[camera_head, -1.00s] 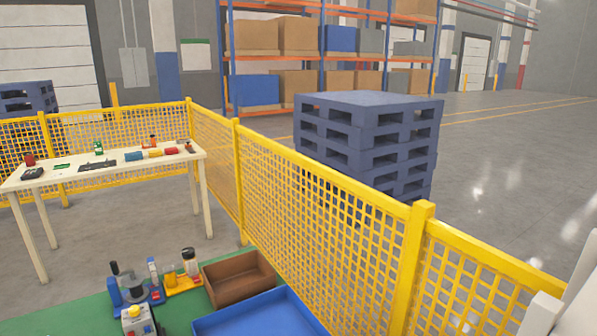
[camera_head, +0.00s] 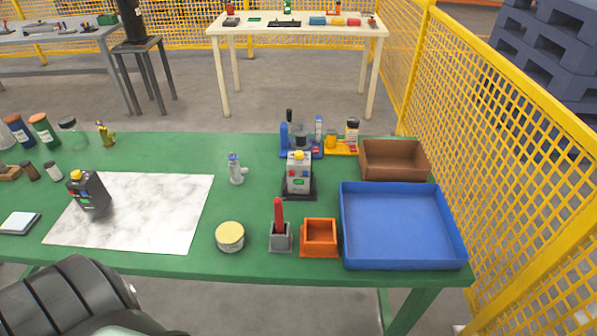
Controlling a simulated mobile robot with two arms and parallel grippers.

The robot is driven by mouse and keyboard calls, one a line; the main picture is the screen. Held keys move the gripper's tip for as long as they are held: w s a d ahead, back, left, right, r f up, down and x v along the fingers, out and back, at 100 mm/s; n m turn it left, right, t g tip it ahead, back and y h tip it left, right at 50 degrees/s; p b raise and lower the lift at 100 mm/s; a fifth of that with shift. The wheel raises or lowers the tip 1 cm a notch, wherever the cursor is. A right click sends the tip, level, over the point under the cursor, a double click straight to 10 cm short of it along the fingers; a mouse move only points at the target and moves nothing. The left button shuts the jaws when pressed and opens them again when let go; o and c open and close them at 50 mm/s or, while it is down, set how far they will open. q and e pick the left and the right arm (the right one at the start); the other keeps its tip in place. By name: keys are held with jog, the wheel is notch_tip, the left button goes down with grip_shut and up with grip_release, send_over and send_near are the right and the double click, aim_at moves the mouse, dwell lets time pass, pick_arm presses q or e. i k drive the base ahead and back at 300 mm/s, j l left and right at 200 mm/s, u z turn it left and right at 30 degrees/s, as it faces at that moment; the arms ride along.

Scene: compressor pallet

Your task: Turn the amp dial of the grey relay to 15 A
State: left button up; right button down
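A light grey box-shaped relay (camera_head: 299,174) with a yellow knob (camera_head: 299,156) on top stands upright in a dark holder, right of the middle of the green table. Its front carries a green window and small coloured buttons. A second, dark grey relay (camera_head: 91,191) with a yellow knob (camera_head: 76,175) stands at the left edge of a white marbled mat (camera_head: 145,225). The dial markings and settings are too small to read. Neither of my grippers is in view. A dark ribbed part, probably of my own arm, fills the bottom left corner.
A blue tray (camera_head: 452,226), brown bin (camera_head: 420,160) and orange box (camera_head: 319,250) stand at the right. A red-handled tool (camera_head: 279,216) in a grey block and a yellow-lidded tin (camera_head: 230,237) are near the front. Bottles (camera_head: 45,130) stand at back left. A yellow fence (camera_head: 500,160) runs along the right.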

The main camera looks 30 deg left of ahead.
aim_at(298, 155)
jog(key=k+j+z, duration=0.6)
jog(key=k+j, duration=0.15)
